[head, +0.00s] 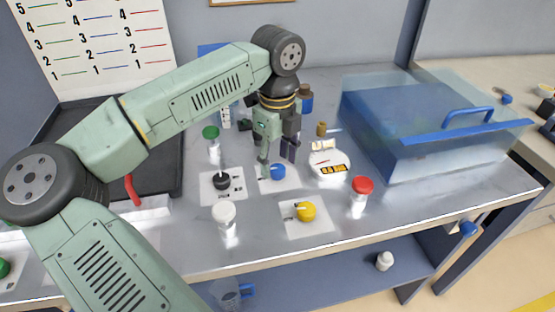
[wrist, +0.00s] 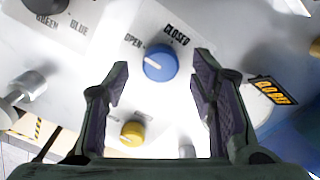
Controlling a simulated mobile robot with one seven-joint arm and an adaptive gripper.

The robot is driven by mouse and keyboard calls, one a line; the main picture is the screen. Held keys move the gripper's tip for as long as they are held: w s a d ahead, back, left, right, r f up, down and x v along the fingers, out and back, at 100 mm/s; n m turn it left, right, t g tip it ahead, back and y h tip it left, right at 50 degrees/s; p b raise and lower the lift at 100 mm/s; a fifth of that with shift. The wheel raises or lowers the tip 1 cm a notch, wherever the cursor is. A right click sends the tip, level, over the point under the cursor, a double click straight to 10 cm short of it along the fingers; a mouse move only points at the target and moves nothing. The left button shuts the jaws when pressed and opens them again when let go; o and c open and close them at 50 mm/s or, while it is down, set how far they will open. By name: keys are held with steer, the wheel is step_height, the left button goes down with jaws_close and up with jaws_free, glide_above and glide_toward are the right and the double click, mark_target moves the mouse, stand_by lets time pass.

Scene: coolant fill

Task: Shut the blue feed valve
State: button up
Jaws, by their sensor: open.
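The blue feed valve (head: 278,171) is a round blue knob on a white plate on the steel bench. It also shows in the wrist view (wrist: 160,63), with OPEN printed at its upper left and CLOSED at its upper right. A pale mark on the knob's left side appears to face the OPEN side. My gripper (head: 277,154) hangs over the valve, pointing down. In the wrist view, my gripper (wrist: 161,72) has its fingers spread wide, with the knob showing between the fingertips. I see no contact; the exact height gap is unclear.
A black selector knob (head: 222,183), a yellow valve (head: 307,211) and a gauge (head: 329,161) surround the blue valve. Bottles with white (head: 226,213), red (head: 362,187) and green (head: 210,132) caps stand nearby. A clear blue bin (head: 430,150) stands at right.

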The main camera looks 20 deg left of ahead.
steer(key=shift+f, duration=1)
steer(key=c, duration=1.1)
steer(key=shift+c, duration=0.2)
